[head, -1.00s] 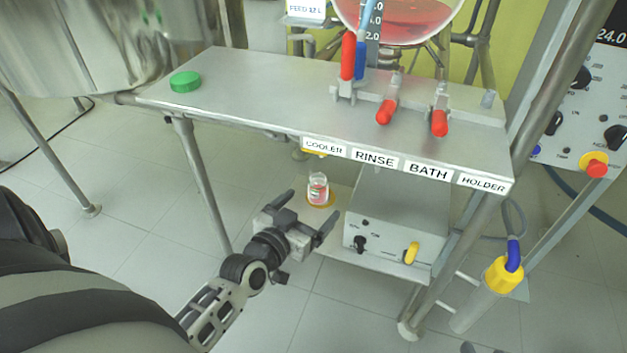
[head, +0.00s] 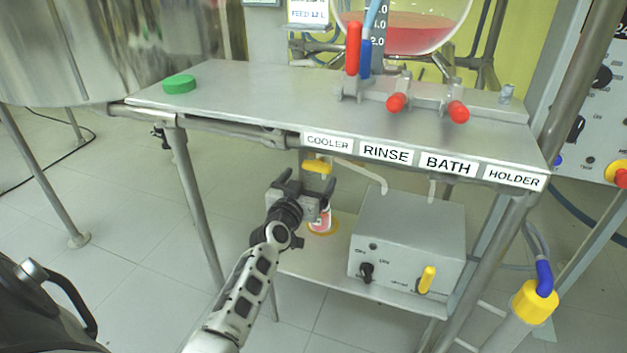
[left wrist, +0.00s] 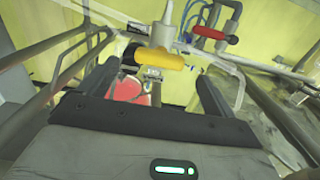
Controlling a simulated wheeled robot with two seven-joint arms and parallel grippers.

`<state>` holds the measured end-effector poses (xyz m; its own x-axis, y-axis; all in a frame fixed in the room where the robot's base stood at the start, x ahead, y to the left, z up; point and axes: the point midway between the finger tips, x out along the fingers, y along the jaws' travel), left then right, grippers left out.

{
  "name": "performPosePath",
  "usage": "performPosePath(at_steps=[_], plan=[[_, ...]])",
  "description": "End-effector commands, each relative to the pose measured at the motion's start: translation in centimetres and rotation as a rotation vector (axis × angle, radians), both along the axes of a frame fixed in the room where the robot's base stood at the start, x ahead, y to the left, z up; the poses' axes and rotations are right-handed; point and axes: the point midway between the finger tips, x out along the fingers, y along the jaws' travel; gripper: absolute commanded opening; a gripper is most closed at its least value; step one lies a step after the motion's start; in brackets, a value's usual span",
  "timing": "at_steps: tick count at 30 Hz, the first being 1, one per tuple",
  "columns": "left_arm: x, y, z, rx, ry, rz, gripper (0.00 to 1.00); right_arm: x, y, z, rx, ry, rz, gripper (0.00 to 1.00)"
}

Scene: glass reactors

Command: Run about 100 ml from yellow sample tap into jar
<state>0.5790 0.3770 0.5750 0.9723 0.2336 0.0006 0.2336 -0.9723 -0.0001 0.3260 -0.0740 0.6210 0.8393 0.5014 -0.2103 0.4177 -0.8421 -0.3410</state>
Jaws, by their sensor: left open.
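The yellow sample tap handle (head: 318,167) hangs under the bench edge, below the COOLER label. It also shows in the left wrist view (left wrist: 160,58), lying crosswise ahead and between my fingers. My left gripper (head: 304,181) is open and empty just in front of and slightly below the tap; I see no contact. The jar (head: 321,221) stands upright on the lower shelf below the tap, on an orange disc. Its lower part looks reddish; my gripper partly hides it, and its fill level is unclear. My right gripper is not in view.
A green lid (head: 180,84) lies on the steel bench (head: 235,95). Red-handled valves (head: 397,103) stand at its back right, below a glass vessel of red liquid (head: 415,38). A grey control box (head: 408,240) sits right of the jar. Bench legs (head: 195,190) flank the arm's space.

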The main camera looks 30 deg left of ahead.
Motion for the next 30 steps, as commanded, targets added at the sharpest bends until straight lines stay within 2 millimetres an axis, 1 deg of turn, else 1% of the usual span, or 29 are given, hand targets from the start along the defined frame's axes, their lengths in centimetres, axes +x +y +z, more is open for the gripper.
performPosePath(at_steps=[1,3,7,12,19,20,21,24,30], plan=[[1.0,0.3,-0.3,-0.001,-0.003,0.001,0.91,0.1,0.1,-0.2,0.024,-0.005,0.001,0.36],[2.0,0.5,-0.3,-0.002,-0.003,0.001,0.91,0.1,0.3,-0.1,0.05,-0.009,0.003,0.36],[3.3,0.8,-0.2,-0.002,-0.001,0.0,0.91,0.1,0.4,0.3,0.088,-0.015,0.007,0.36],[3.9,1.0,0.0,0.0,0.0,0.0,0.91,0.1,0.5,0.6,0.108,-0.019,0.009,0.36],[3.9,1.0,0.0,0.0,0.0,0.0,0.91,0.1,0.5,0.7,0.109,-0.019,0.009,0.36],[3.9,1.0,0.0,0.0,0.0,0.0,0.82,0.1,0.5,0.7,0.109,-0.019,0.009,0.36],[3.9,1.0,0.0,0.0,0.001,0.0,0.71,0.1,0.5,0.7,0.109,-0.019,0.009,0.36],[3.9,1.0,0.0,0.0,0.0,0.0,0.46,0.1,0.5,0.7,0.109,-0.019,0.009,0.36],[3.9,1.0,0.0,-0.006,0.0,0.0,0.46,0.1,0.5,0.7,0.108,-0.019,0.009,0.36]])
